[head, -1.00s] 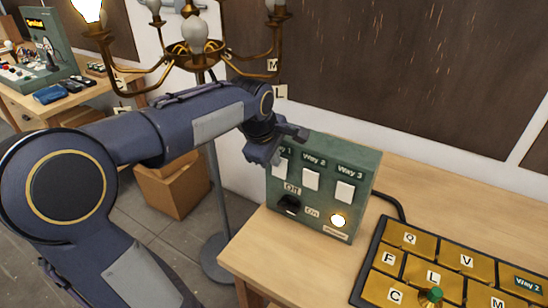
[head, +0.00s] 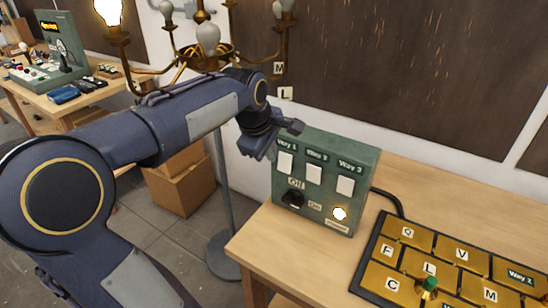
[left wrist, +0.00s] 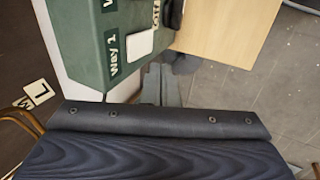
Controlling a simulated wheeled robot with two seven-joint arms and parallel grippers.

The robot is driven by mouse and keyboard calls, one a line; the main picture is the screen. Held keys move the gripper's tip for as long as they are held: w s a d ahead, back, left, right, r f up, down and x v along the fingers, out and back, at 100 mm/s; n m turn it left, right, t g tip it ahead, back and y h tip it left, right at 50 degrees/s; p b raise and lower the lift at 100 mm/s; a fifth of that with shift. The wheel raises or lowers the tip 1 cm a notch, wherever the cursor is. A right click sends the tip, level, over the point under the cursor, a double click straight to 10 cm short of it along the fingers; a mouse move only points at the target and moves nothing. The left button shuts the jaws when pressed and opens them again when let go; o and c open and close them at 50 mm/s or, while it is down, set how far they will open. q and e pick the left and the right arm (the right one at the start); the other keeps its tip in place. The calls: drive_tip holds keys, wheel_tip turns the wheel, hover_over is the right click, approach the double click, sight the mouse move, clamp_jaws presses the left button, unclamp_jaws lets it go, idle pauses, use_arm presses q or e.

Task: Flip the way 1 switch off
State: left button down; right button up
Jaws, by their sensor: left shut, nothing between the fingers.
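The green switch box (head: 360,205) stands on the wooden table, with three white switches labelled Way 1, Way 2 and Way 3. The Way 1 switch (head: 286,163) is the leftmost and is uncovered in the head view. It also shows in the left wrist view (left wrist: 141,41), beside its label. I cannot tell its tilt for sure. My left gripper (head: 258,153) is shut and empty, just left of the box's upper left edge, apart from the switch. Its fingers also show in the left wrist view (left wrist: 160,84). My right gripper is out of view.
A black Off/On knob (head: 293,198) and a glowing indicator (head: 340,214) sit low on the box. A brass chandelier (head: 205,58) with one lit bulb (head: 108,10) stands behind my left arm. A lettered brass board (head: 450,265) lies to the right.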

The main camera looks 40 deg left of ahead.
use_arm(q)
wheel_tip(320, 180, up, 8)
drive_tip(key=shift+s+a+f, duration=0.15)
drive_tip(key=shift+s+f, duration=0.05)
drive_tip(key=shift+s, duration=0.25)
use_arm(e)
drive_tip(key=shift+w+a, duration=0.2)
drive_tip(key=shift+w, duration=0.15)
use_arm(q)
drive_tip(key=s+d+f+m+h, duration=0.4)
drive_tip(key=s+d+f+m, duration=1.2)
drive_tip(key=s+f+m, duration=0.1)
drive_tip(key=shift+s+f+m+t, duration=0.15)
drive_tip(key=shift+s+m+t, duration=0.15)
drive_tip(key=shift+a, duration=0.1)
